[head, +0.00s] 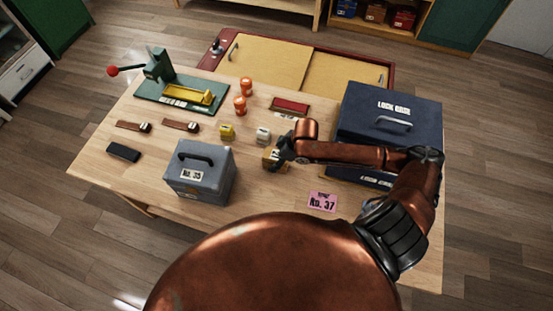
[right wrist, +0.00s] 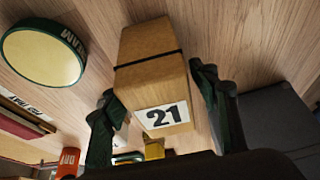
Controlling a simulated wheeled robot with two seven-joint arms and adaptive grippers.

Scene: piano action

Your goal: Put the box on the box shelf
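A small brown box (right wrist: 155,75) with a dark band and a "21" label sits between the two fingers of my right gripper (right wrist: 160,100) in the right wrist view. The fingers stand either side of it with narrow gaps, so the gripper looks open around the box. In the head view the box (head: 269,156) is on the wooden table, partly hidden by my right gripper (head: 281,155). A shelf (head: 425,27) at the back right holds blue, brown and red boxes; I cannot tell if it is the box shelf. My left gripper is not in view.
A grey "No. 35" case (head: 215,180) stands left of my gripper, a big dark blue lock case (head: 365,110) to the right. A pink "No. 37" card (head: 322,202) lies in front. A green press (head: 180,95) and orange containers (head: 246,87) are farther back.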

